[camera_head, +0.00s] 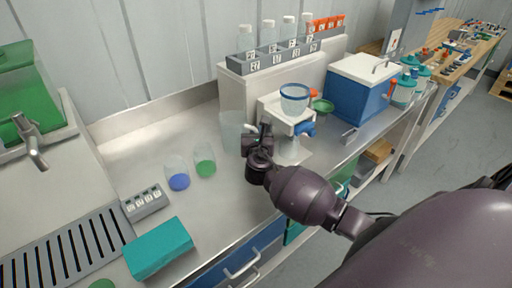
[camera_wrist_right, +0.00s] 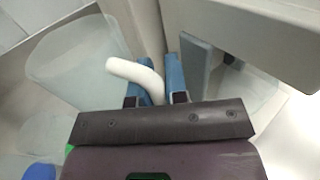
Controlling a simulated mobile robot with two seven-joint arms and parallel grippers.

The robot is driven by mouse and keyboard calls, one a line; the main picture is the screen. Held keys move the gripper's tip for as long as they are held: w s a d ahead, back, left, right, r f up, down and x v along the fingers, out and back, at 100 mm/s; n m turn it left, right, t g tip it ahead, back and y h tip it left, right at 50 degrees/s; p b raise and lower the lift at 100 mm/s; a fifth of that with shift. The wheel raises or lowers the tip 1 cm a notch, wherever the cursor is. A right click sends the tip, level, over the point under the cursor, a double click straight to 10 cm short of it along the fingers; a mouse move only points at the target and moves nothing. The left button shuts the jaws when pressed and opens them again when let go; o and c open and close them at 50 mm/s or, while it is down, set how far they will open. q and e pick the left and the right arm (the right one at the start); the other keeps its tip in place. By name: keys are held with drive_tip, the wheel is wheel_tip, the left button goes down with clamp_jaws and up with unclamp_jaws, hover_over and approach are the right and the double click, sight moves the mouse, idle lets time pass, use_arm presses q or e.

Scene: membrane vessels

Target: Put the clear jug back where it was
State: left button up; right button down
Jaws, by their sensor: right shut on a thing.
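The clear jug (camera_head: 231,127) is a pale, see-through vessel beside the white stand, in front of the tall white back ledge. It also shows in the right wrist view (camera_wrist_right: 75,62), left of the fingers. My right gripper (camera_head: 259,131) is at the jug's right side. In the right wrist view its blue fingertips (camera_wrist_right: 145,80) are shut on the jug's white curved handle (camera_wrist_right: 137,75). The jug looks upright; whether its base touches the counter is hard to tell. My left gripper is not in view.
The white stand (camera_head: 303,125) holding a blue-rimmed bowl (camera_head: 294,100) is close on the gripper's right. Two clear cups with blue (camera_head: 179,182) and green (camera_head: 205,168) contents stand left of the gripper. A teal box (camera_head: 158,248) lies near the front edge. The counter behind the cups is clear.

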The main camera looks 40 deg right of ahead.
drive_tip(key=shift+f+b, duration=0.55)
drive_tip(key=shift+f, duration=2.05)
drive_tip(key=shift+f, duration=0.1)
drive_tip(key=c, duration=1.1)
unclamp_jaws()
drive_tip(key=shift+c, duration=0.2)
